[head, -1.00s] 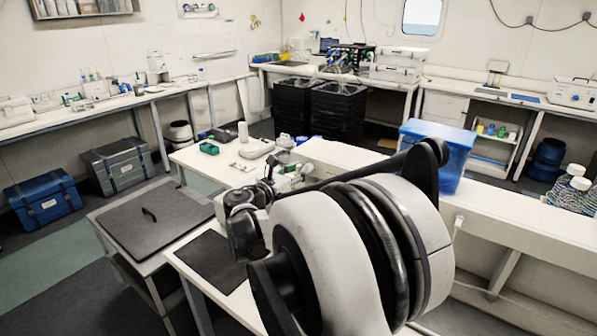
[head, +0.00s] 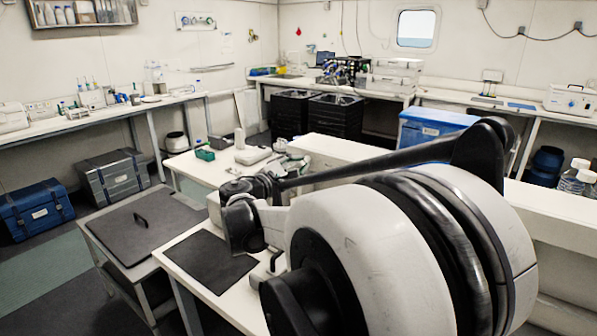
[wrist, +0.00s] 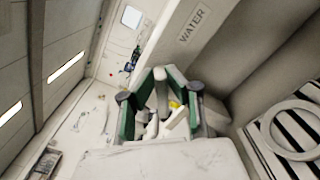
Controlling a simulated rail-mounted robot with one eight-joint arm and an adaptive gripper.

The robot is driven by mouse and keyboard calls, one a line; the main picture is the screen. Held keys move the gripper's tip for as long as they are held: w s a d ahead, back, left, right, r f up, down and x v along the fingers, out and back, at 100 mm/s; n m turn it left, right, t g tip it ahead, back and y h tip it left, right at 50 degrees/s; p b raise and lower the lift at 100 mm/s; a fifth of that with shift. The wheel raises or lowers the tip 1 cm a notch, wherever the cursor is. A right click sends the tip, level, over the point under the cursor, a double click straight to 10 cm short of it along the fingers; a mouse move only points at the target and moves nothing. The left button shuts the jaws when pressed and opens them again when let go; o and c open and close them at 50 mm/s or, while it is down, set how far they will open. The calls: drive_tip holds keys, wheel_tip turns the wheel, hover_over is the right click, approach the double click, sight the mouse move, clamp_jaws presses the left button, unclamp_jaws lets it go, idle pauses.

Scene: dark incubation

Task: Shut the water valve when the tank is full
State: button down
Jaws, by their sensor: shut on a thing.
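A grey panel marked WATER (wrist: 195,25) rises just beyond and to the right of the fingers. In the head view my arm crosses the front and my gripper is hidden behind it. I cannot see a water level in any view.
In the head view a low table with a dark handled lid (head: 145,240) stands at left. A black mat (head: 208,262) lies on the white bench beside my arm. A blue bin (head: 420,131) stands behind my arm. Two blue and grey cases (head: 42,209) sit on the left floor.

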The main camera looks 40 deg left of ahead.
drive_tip(key=m+b, duration=0.1)
drive_tip(key=m, duration=0.1)
drive_tip(key=f+m+b, duration=0.1)
drive_tip(key=m, duration=0.1)
drive_tip(key=shift+d, duration=0.15)
drive_tip(key=shift+f+m+b, duration=0.1)
drive_tip(key=shift+m+b, duration=0.7)
drive_tip(key=shift+m, duration=1)
drive_tip(key=c, duration=2)
unclamp_jaws()
drive_tip(key=shift+c, duration=0.2)
drive_tip(key=shift+o, duration=1.4)
drive_tip(key=shift+s+a, duration=0.1)
drive_tip(key=shift+a, duration=0.15)
drive_tip(key=shift+d, duration=0.1)
